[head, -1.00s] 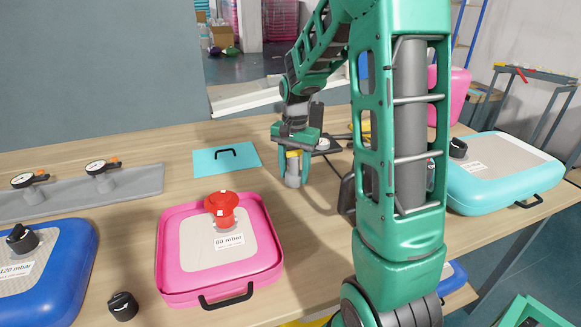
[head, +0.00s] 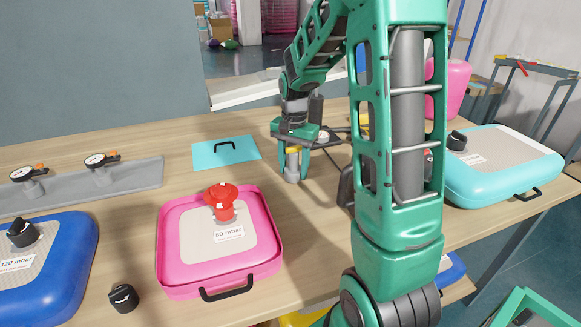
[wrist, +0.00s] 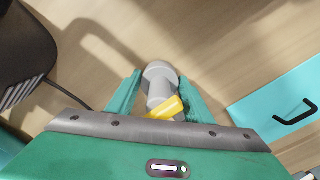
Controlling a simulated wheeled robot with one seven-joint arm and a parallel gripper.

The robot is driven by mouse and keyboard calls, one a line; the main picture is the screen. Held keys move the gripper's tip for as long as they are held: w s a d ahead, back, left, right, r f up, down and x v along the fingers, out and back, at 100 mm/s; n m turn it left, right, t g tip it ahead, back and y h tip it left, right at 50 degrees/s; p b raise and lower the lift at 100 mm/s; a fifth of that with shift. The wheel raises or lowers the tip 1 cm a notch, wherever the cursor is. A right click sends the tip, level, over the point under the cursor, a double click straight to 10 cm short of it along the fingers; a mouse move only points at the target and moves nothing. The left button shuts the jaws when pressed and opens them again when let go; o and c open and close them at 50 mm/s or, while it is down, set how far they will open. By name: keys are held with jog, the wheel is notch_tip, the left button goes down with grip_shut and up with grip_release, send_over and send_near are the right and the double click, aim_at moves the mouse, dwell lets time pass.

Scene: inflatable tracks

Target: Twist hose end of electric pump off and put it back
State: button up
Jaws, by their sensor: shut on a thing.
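My gripper (head: 293,164) is at the back middle of the table, pointing down, its two green fingers shut on the hose end (head: 292,172), a grey cylindrical piece with a yellow part. In the wrist view the grey hose end (wrist: 160,75) sits between the fingers, with the yellow part (wrist: 166,108) near the palm. Whether its lower end touches the table is hard to tell. A dark body at the upper left of the wrist view (wrist: 22,55), with a ribbed side and a thin cable, may be the electric pump; in the head view my arm mostly hides it.
A pink inflatable (head: 182,275) with a red valve piece (head: 222,200) lies left of my gripper. Blue (head: 60,290) and teal (head: 500,185) inflatables, a grey gauge rail (head: 135,178) and a black cap (head: 123,297) stand around.

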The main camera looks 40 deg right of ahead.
aim_at(294, 147)
jog(key=shift+f, duration=0.2)
jog(key=o, duration=1.3)
jog(key=shift+c, duration=0.2)
notch_tip(294, 147, up, 11)
jog(key=shift+f, duration=0.15)
jog(key=shift+f, duration=0.15)
notch_tip(294, 147, down, 10)
jog(key=shift+f, duration=0.2)
jog(key=shift+r, duration=0.3)
